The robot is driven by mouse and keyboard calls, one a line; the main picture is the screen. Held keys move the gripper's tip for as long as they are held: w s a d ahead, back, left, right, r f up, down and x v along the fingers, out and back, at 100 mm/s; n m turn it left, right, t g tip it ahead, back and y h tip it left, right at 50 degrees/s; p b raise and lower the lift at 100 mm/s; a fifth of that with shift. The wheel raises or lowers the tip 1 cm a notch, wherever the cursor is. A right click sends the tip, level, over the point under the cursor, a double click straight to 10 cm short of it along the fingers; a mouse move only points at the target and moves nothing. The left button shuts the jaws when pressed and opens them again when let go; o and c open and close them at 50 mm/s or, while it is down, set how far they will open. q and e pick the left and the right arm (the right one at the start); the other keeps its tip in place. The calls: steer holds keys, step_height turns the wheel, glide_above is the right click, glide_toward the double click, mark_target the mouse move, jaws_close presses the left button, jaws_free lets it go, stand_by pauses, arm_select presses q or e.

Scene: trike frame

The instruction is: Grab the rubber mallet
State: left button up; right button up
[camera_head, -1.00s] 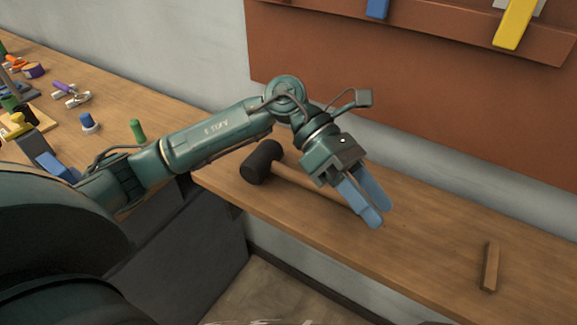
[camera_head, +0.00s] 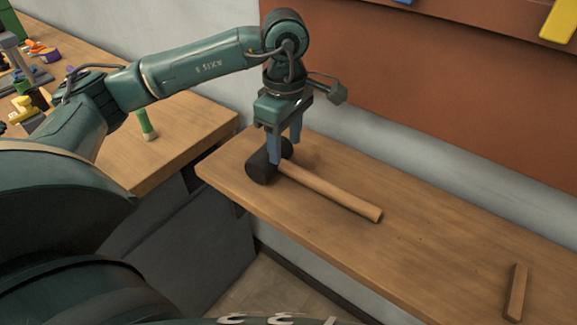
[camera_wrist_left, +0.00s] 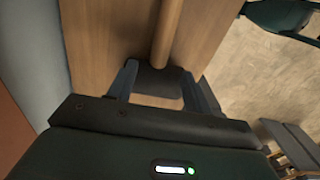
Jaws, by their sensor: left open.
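The rubber mallet lies on the wooden bench, with a black head (camera_head: 262,168) at the left and a wooden handle (camera_head: 335,193) pointing toward the lower right. My left gripper (camera_head: 285,150) points down at the mallet's head end, with its blue fingers open. In the left wrist view the black head (camera_wrist_left: 157,82) sits between the two open fingertips (camera_wrist_left: 158,84), and the handle (camera_wrist_left: 167,30) runs away from the gripper. The fingers hide part of the head in the head view. I cannot tell whether they touch it. My right gripper is not in view.
The wooden bench (camera_head: 430,245) is clear to the right except for a small wooden bar (camera_head: 516,292). A second bench at the left holds a green-handled tool (camera_head: 146,125) and several small items. A brown board (camera_head: 440,90) hangs on the wall behind.

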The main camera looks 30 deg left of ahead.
mark_target(288, 163)
arm_select(q)
steer(key=f, duration=0.3)
steer(key=f+p, duration=0.1)
steer(key=f, duration=0.1)
steer(key=shift+d+f, duration=0.25)
steer(key=shift+f, duration=0.1)
jaws_close()
steer(key=shift+r, duration=0.1)
